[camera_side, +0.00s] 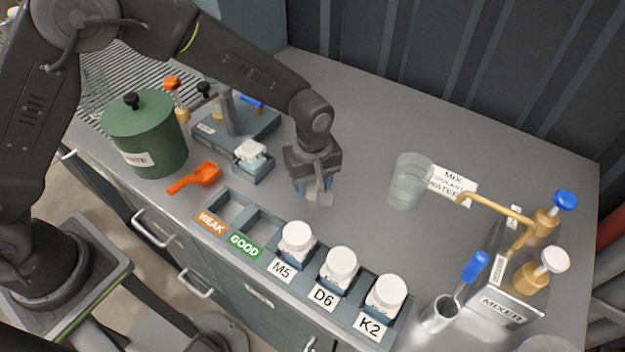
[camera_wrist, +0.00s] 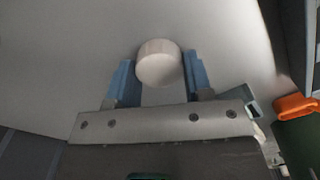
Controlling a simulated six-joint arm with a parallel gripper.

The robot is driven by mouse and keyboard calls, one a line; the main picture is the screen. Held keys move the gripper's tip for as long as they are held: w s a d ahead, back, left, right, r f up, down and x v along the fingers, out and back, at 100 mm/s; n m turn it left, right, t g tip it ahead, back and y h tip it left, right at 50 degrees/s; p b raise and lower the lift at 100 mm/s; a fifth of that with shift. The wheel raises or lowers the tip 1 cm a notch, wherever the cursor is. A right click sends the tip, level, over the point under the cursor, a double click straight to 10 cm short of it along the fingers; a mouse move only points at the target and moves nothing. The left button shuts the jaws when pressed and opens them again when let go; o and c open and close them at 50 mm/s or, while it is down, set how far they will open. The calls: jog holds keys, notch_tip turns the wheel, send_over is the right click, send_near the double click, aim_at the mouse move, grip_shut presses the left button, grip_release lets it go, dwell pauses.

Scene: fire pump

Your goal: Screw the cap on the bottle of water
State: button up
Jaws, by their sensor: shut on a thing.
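My gripper (camera_side: 318,190) hangs low over the middle of the bench, jaws pointing down. In the wrist view its two blue fingers (camera_wrist: 158,75) are shut on a round white cap (camera_wrist: 159,62). In the side view the fingers and my wrist mostly hide the cap. I cannot tell whether anything is under it. Three white-capped bottles stand in the front rack: M5 (camera_side: 297,238), D6 (camera_side: 340,264) and K2 (camera_side: 386,292). A clear glass vessel (camera_side: 405,182) stands right of my gripper. I cannot tell which container is the bottle of water.
Left are a green waste bin (camera_side: 152,150), an orange scoop (camera_side: 196,178) and a grey device (camera_side: 235,125) with a white item (camera_side: 250,153) at its front. The WEAK and GOOD slots are empty. The mixer (camera_side: 510,285) with brass taps stands right. Bench behind my gripper is clear.

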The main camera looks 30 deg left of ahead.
aim_at(248, 139)
jog(key=shift+r, duration=2.55)
jog(key=a+r+n, duration=0.2)
jog(key=a, duration=0.2)
jog(key=s+a+r+n, duration=0.1)
jog(key=a+r+n, duration=0.1)
jog(key=a, duration=0.3)
jog(key=s+a+r+n, duration=0.1)
jog(key=a+r+n, duration=0.1)
jog(key=a+r, duration=0.2)
jog(key=shift+a+r, duration=0.1)
jog(key=shift+a, duration=0.45)
jog(key=shift+f, duration=1.9)
jog(key=shift+f, duration=1.25)
jog(key=m, duration=0.4)
jog(key=shift+m, duration=0.3)
